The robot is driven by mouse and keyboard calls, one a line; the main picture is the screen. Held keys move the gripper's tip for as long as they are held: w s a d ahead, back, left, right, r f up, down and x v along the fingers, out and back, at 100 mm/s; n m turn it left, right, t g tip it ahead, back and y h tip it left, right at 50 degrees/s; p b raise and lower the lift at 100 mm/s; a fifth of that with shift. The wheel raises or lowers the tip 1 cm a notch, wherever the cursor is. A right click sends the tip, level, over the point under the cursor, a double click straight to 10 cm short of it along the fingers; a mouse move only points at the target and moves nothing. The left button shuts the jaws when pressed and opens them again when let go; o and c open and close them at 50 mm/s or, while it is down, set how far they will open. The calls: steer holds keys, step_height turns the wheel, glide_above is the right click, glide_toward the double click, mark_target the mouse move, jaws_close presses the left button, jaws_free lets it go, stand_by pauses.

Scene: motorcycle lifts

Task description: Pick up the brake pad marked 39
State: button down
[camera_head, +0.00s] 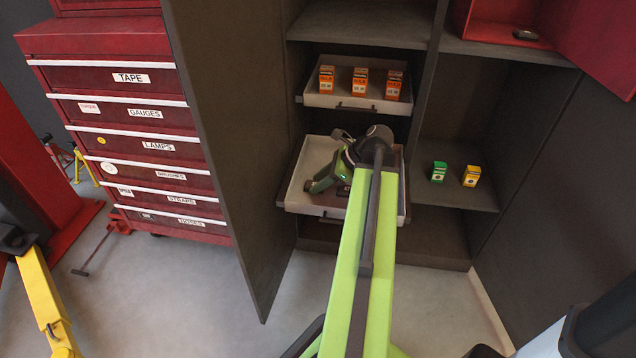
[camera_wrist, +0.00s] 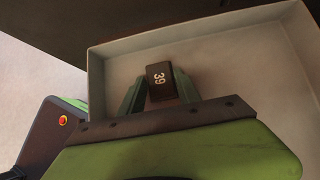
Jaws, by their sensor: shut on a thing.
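The brake pad marked 39 (camera_wrist: 159,83) is a small dark block with a white number, seen in the wrist view. My gripper (camera_wrist: 160,90) has its two green fingers on either side of the pad and is shut on it. The pad is over or in the open pull-out tray (camera_wrist: 215,32), whose pale walls surround it; I cannot tell whether it still touches the tray floor. In the head view my gripper is over the lower tray (camera_head: 298,193), and my arm hides much of that tray and the pad.
An upper tray (camera_head: 353,105) holds several orange boxes. A green box (camera_head: 438,172) and a yellow box (camera_head: 471,176) stand on the right shelf (camera_head: 455,194). The open cabinet door (camera_head: 225,130) stands left of the trays, beside a red tool chest (camera_head: 140,120). A red compartment (camera_head: 500,28) is at upper right.

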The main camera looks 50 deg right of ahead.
steer(key=r+p, duration=0.4)
steer(key=r, duration=0.1)
steer(key=shift+s+d+p, duration=0.15)
steer(key=shift+s+p, duration=0.05)
steer(key=shift+p, duration=0.15)
steer(key=s+d+r+p, duration=0.5)
steer(key=s, duration=0.5)
steer(key=shift+d+r+p, duration=0.15)
steer(key=shift+r+p, duration=0.15)
steer(key=shift+r, duration=0.05)
